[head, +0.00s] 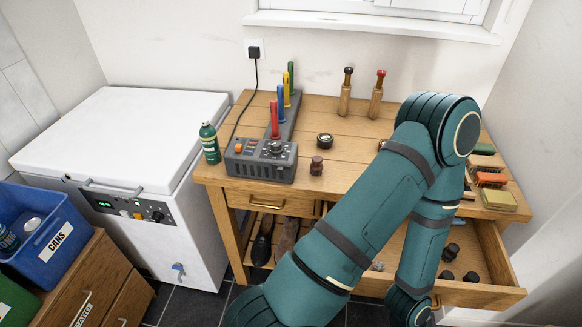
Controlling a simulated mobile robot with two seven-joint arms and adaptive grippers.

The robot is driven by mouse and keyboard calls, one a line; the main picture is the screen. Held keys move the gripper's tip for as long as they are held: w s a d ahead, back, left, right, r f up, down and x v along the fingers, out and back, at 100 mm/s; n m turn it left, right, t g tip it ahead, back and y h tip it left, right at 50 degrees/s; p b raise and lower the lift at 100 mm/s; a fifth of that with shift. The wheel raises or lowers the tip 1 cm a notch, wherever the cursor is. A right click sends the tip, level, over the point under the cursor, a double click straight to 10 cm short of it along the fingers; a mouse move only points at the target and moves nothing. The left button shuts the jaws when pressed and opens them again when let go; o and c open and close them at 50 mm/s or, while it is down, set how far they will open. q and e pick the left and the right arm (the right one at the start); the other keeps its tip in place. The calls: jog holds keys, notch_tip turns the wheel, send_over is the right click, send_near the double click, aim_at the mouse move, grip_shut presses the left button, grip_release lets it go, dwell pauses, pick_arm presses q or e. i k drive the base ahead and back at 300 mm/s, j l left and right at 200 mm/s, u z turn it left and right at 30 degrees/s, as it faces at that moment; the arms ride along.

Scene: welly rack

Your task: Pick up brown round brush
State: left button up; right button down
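A small brown round thing with a knob-like top (316,166) stands upright on the wooden bench, right of the grey boot-dryer-like unit; it looks like the brown round brush. Several small dark round things (452,250) lie in the open drawer (480,294), too small to identify surely. One teal arm of mine rises from the bottom, bends at the upper right and comes down over the drawer. Its gripper is not clearly shown; the wrist end is at the bottom edge. My other arm is not in view.
A white chest freezer (125,140) stands left.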

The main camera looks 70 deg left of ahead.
aim_at(316, 166)
jog(key=l+u, duration=0.1)
jog(key=u, duration=0.4)
jog(key=k+u, duration=0.15)
jog(key=u, duration=0.8)
jog(key=k+u, duration=0.15)
jog(key=u, duration=0.3)
jog(key=k+z, duration=0.1)
jog(key=k, duration=0.55)
jog(key=z, duration=1.4)
jog(key=i+j, duration=0.1)
jog(key=j, duration=0.55)
jog(key=i+j+z, duration=0.1)
jog(key=j, duration=0.5)
jog(key=i+j, duration=0.1)
jog(key=j, duration=0.55)
